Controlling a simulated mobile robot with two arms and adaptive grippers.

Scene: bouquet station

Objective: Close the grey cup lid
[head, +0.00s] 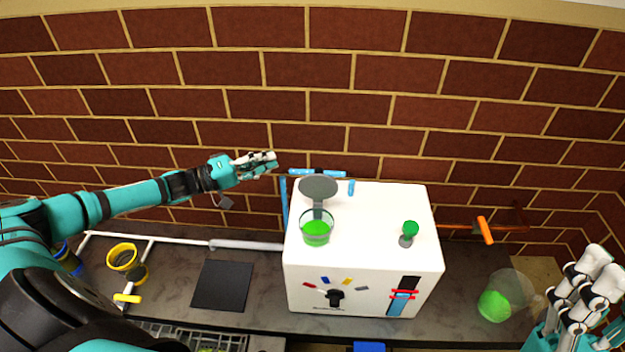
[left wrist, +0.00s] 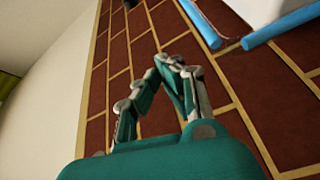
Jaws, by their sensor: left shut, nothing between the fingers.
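The grey cup lid (head: 318,187) is a round disc, raised behind a clear cup (head: 316,222) with green contents. The lid stands open, and the cup's top is uncovered. The cup is on top of a white box-shaped machine (head: 365,250), near its left side. My left gripper (head: 272,160) is shut and empty, to the left of the lid and apart from it, in front of the brick wall. Its closed fingertips also show in the left wrist view (left wrist: 172,62). My right gripper (head: 592,275) is at the lower right, away from the cup; its finger opening is unclear.
A green knob-like piece (head: 410,228) stands on the machine's right side. Blue bars (head: 318,173) run along its back left edge. A clear container with green contents (head: 495,305) is right of the machine. A dark square plate (head: 222,286) and yellow ring (head: 122,257) lie left.

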